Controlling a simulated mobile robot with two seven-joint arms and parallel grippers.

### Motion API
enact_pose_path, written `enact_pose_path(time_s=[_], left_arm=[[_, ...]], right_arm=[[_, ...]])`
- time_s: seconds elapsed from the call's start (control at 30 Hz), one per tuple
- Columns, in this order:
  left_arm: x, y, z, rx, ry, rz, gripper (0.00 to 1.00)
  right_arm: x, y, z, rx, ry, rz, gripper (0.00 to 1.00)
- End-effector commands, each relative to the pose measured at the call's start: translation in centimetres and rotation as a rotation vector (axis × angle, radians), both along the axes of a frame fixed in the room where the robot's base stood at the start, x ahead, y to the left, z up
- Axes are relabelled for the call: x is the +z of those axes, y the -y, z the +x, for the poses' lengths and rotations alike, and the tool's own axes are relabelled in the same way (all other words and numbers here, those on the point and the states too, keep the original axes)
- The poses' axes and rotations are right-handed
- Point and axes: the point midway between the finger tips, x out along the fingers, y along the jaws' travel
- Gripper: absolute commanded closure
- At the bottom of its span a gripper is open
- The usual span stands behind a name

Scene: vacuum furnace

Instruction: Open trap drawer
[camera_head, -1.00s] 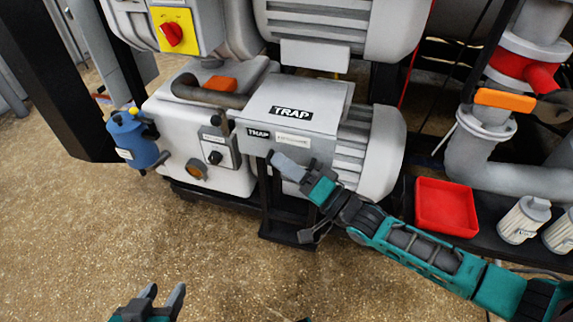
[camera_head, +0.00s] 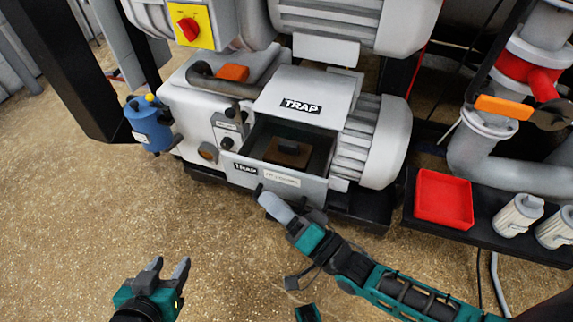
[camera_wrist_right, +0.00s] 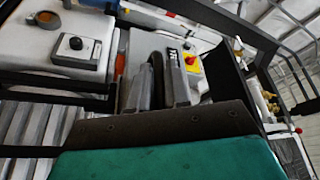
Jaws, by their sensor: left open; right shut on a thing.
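The trap drawer (camera_head: 245,178) is a grey drawer under a grey housing marked TRAP (camera_head: 305,84). It stands well out from the housing, and its open top shows a brown block with a dark piece on it (camera_head: 288,152) inside. My right gripper (camera_head: 268,199) is at the lower front of the drawer, shut on its handle, which the fingers mostly hide. In the right wrist view the fingers (camera_wrist_right: 158,88) point at the drawer front. My left gripper (camera_head: 170,270) is open and empty, low in front of the machine, well away from the drawer.
A blue canister (camera_head: 150,125) hangs at the machine's left end. A red tray (camera_head: 443,200) and white cylinders (camera_head: 518,214) sit on a dark shelf at the right. The speckled floor (camera_head: 80,220) in front is clear.

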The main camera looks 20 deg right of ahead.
Motion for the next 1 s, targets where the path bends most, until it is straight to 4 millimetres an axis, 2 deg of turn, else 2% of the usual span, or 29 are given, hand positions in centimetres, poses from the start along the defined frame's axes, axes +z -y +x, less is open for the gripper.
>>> enact_pose_path(time_s=[0.03, 0.13, 0.47, 0.5, 0.53, 0.83, 1.0], left_arm=[[0.4, 0.0, -0.1, -0.001, -0.002, 0.001, 0.52], [0.5, 0.0, -0.1, -0.001, -0.003, 0.000, 0.52], [0.5, 0.0, -0.2, -0.001, -0.004, -0.001, 0.52], [0.5, 0.0, -0.2, -0.001, -0.003, -0.001, 0.52], [0.6, 0.0, -0.2, -0.001, -0.003, -0.001, 0.52], [0.7, 0.3, -0.1, 0.004, -0.003, -0.010, 0.52], [1.0, 0.3, -0.1, 0.006, -0.003, -0.011, 0.52]], right_arm=[[0.1, -0.4, -0.8, 0.000, -0.006, -0.001, 1.00], [0.0, -1.0, -1.6, -0.001, -0.003, -0.002, 1.00], [-0.1, -1.1, -1.8, -0.001, 0.000, -0.004, 1.00], [-0.1, -1.1, -1.7, -0.001, 0.000, -0.004, 0.80], [-0.1, -1.1, -1.7, -0.002, 0.000, -0.003, 0.77], [-0.1, -0.9, -1.9, -0.001, -0.001, -0.003, 0.77], [-0.6, 0.3, -3.7, -0.001, -0.003, -0.006, 0.77]])
